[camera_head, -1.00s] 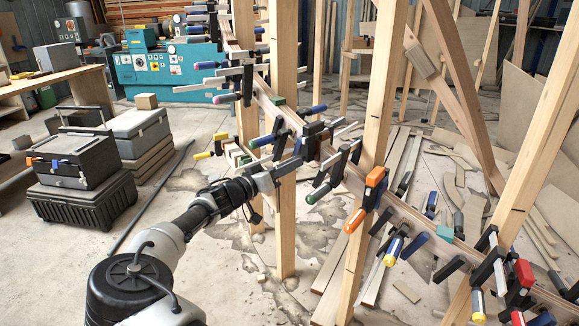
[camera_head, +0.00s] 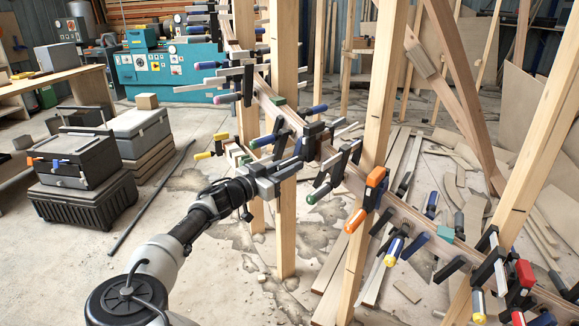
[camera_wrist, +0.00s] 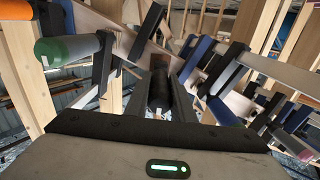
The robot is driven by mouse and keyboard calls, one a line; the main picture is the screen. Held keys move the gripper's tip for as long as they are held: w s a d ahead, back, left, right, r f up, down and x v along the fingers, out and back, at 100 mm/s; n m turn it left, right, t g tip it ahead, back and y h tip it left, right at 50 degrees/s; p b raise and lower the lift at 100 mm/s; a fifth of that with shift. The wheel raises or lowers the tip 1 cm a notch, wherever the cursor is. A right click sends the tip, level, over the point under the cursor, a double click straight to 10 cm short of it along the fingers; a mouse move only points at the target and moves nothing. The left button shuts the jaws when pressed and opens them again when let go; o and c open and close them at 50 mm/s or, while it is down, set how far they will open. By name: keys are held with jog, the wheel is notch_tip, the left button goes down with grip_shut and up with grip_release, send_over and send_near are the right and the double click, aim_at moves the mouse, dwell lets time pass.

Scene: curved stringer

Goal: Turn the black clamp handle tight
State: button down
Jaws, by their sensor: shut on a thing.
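My gripper (camera_head: 290,168) is at the wooden curved stringer (camera_head: 407,214), beside an upright post, in the head view. In the wrist view my gripper (camera_wrist: 160,108) is shut on the black clamp handle (camera_wrist: 159,88), which lies lengthwise between the two fingers. The handle's far end runs towards the clamp and the wood. In the head view the handle is mostly hidden by the gripper and neighbouring clamps. How tight the clamp sits cannot be told.
A green-ended clamp handle (camera_wrist: 68,50) is close on the left in the wrist view. Blue clamp parts (camera_wrist: 228,68) crowd the right. In the head view a wooden post (camera_head: 286,228) stands close to my gripper. Toolboxes (camera_head: 80,165) stand at left; the floor between is mostly open.

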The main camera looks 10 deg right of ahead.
jog(key=c, duration=1.5)
grip_release()
jog(key=shift+s+a, duration=0.1)
jog(key=p+v, duration=0.2)
jog(key=v, duration=1.5)
jog(key=shift+s+p, duration=0.1)
jog(key=shift+p, duration=0.2)
